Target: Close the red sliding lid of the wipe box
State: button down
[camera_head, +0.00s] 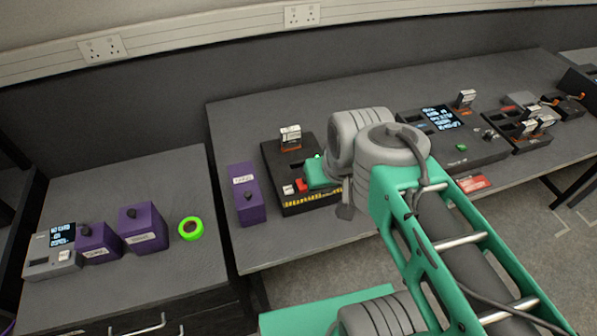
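A black box (278,160) with a yellow-and-black striped front edge sits on the long grey table, left of my arm. A small red part (301,186) shows on its top near the front, next to a small white piece. A flat red piece with white marks (474,183) lies at the table's front edge, right of my arm. I cannot tell which of these red parts is the wipe box lid, or how far it is slid. My gripper (345,211) is mostly hidden behind my wrist, near the black box's right side. Its fingers and any contact are not clear.
A purple box (246,195) stands left of the black box. A dark panel with a lit screen (440,117) and more devices stand to the right. The left cabinet top (150,185) holds purple boxes, a grey device (52,262) and a green ring (190,219).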

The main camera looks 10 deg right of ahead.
aim_at(301, 184)
jog(key=k, duration=0.5)
jog(key=z, duration=0.65)
jog(key=i, duration=0.8)
jog(key=u, duration=1.95)
